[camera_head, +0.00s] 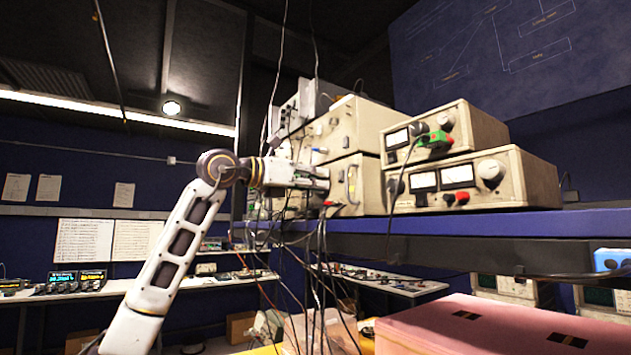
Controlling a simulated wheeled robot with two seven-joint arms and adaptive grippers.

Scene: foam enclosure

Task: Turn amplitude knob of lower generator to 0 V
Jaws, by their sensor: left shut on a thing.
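My left arm rises from the lower left, and its gripper (322,180) reaches right to the front of a stack of beige instruments on the blue shelf. The gripper is shut at the front panel of the lower generator (368,187). It seems to be shut on a knob there, but the fingers and hanging cables hide the knob and its scale. The upper generator (352,128) stands directly on top of the lower one. My right gripper is not in view.
Two beige meter units (500,180) stand stacked to the right on the blue shelf (480,225). Many loose cables (318,270) hang below my gripper. A pink box (480,325) stands at the lower right. A bench with instruments (75,285) runs along the left wall.

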